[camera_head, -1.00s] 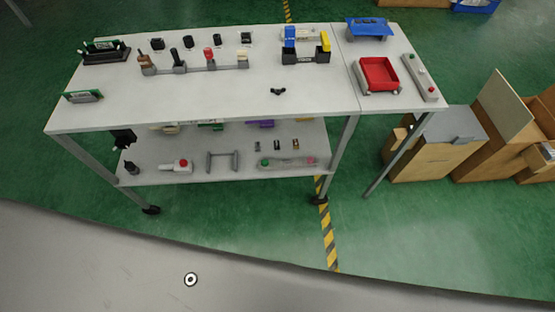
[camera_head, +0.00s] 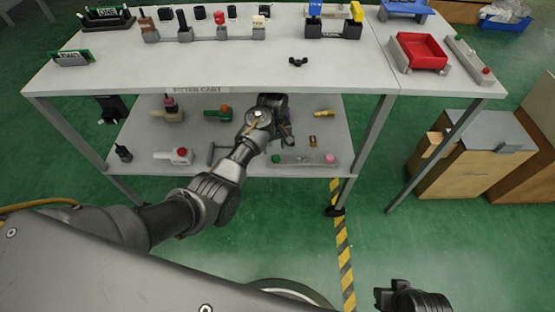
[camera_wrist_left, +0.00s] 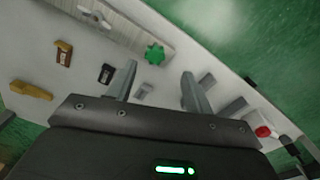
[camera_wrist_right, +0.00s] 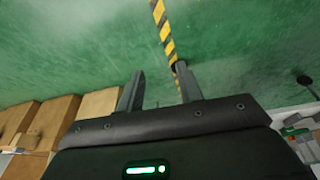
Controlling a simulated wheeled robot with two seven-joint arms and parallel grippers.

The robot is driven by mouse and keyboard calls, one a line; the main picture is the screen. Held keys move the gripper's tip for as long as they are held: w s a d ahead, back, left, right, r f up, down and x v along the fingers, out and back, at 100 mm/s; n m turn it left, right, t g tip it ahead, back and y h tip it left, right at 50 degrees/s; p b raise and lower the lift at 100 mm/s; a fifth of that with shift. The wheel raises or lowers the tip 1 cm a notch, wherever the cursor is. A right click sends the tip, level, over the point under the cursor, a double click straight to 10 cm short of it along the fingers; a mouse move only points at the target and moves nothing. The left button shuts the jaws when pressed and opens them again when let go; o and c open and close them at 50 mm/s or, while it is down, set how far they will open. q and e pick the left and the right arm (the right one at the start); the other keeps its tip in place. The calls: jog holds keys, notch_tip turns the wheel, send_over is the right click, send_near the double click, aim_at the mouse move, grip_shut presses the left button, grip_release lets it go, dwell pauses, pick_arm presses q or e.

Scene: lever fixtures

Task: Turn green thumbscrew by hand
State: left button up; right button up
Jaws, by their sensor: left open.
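The green thumbscrew (camera_head: 276,158) is a small lobed knob at the left end of a pale grey bar (camera_head: 303,162) on the lower shelf. In the left wrist view the green thumbscrew (camera_wrist_left: 155,54) lies beyond my open fingers, seen between their tips. My left gripper (camera_wrist_left: 158,76) is open and empty, above the lower shelf and apart from the knob. In the head view the left gripper (camera_head: 272,102) shows dark under the tabletop's front edge. My right gripper (camera_wrist_right: 160,72) is open and empty over the floor; it shows partly at the head view's bottom right (camera_head: 384,297).
The tabletop (camera_head: 130,75) overhangs the lower shelf, with a leg (camera_head: 368,145) right of the bar. A pink knob (camera_head: 330,158) sits on the bar's right end. A white box with a red button (camera_head: 181,156) and a grey handle stand to the left. Small blocks (camera_head: 313,141) lie behind.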

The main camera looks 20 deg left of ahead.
aim_at(276, 157)
pick_arm(q)
jog(key=shift+w+d+r, duration=0.2)
jog(key=shift+w+r, duration=0.25)
jog(key=shift+r, duration=0.2)
notch_tip(276, 157, down, 5)
jog(key=shift+r+b, duration=0.1)
jog(key=shift+b, duration=0.75)
notch_tip(276, 157, down, 2)
jog(key=shift+f+b, duration=0.15)
jog(key=shift+b, duration=0.2)
jog(key=shift+f, duration=0.25)
pick_arm(e)
jog(key=shift+w+a+r+n+t+y, duration=0.15)
jog(key=shift+w+a+r+t, duration=0.25)
jog(key=shift+r, duration=0.35)
jog(key=shift+w+a+r+n+t+y, duration=0.15)
jog(key=shift+w+r+t, duration=0.25)
jog(key=shift+r, duration=0.35)
jog(key=shift+w+a+r+t+y, duration=0.1)
jog(key=shift+w+a+r+t, duration=0.35)
jog(key=shift+r, duration=0.3)
jog(key=shift+s+d, duration=0.1)
jog(key=shift+d, duration=0.05)
